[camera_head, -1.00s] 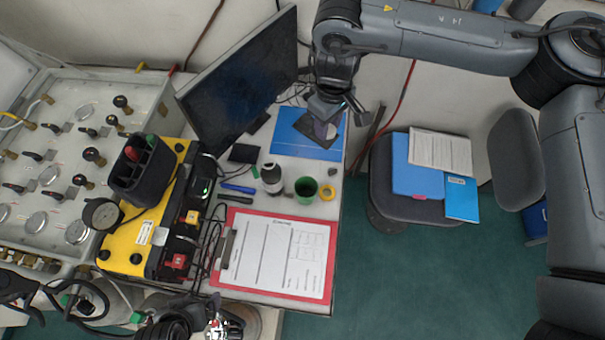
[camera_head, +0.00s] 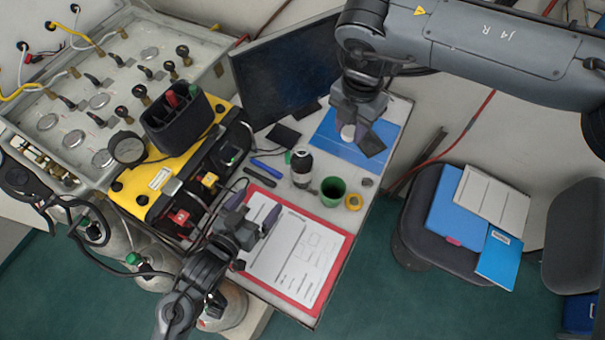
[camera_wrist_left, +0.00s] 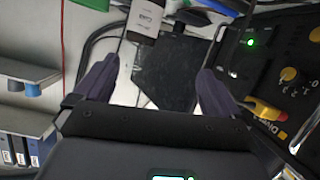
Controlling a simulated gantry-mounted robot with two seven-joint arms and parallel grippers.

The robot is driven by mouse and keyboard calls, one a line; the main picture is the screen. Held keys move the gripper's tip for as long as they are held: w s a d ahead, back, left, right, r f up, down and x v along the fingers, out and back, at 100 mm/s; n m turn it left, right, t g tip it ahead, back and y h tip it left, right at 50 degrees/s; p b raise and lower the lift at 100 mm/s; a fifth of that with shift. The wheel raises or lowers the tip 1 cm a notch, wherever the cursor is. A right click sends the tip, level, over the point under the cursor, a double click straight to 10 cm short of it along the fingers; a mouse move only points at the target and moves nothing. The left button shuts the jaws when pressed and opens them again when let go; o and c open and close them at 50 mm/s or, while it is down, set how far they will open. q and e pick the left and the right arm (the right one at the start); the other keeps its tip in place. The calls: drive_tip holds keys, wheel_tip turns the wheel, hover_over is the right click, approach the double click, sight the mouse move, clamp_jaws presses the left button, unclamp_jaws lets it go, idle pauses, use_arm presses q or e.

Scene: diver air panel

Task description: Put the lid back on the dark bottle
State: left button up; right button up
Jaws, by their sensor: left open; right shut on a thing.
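The dark bottle (camera_head: 302,166), with a pale label, stands on the table beside a green cup (camera_head: 333,188). Its labelled side shows at the top of the left wrist view (camera_wrist_left: 146,20). My right gripper (camera_head: 357,130) is shut on a small white thing (camera_head: 348,132), which looks like the lid, above the blue folder behind the bottle and to its right. My left gripper (camera_head: 255,213) is open and empty over the left part of the clipboard, in front of the bottle and to its left. Its spread fingers also show in the left wrist view (camera_wrist_left: 158,72).
A red clipboard (camera_head: 332,243) with paper covers the table front. A yellow tape roll (camera_head: 353,202) lies right of the cup. A blue marker (camera_head: 266,169) lies left of the bottle. The monitor (camera_head: 290,75) and yellow-black case (camera_head: 165,180) border the table.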

drive_tip(key=a+n+b, duration=0.2)
drive_tip(key=a, duration=0.1)
drive_tip(key=w+a+n+b, duration=0.1)
drive_tip(key=a+n+b, duration=0.1)
drive_tip(key=a+b, duration=0.1)
drive_tip(key=w+a+f+n+b, duration=0.1)
drive_tip(key=a+n+b, duration=0.1)
drive_tip(key=a+n, duration=0.1)
drive_tip(key=shift+f, duration=0.1)
use_arm(q)
drive_tip(key=w+d+f+m+t+h+b, duration=0.1)
drive_tip(key=w+d+f+m+h, duration=0.1)
drive_tip(key=w+d+m+h, duration=0.2)
drive_tip(key=shift+w+f+h, duration=0.35)
drive_tip(key=shift+w+h, duration=0.35)
drive_tip(key=shift+w, duration=0.2)
use_arm(e)
drive_tip(key=shift+a+r+n, duration=0.25)
drive_tip(key=shift+a+n, duration=0.15)
drive_tip(key=shift+a, duration=0.2)
drive_tip(key=shift+s, duration=0.1)
use_arm(q)
drive_tip(key=x, duration=1.2)
drive_tip(key=shift+c, duration=0.3)
drive_tip(key=c, duration=1.4)
drive_tip(key=shift+c, duration=0.2)
use_arm(e)
hover_over(302, 148)
drive_tip(key=shift+f, duration=2.45)
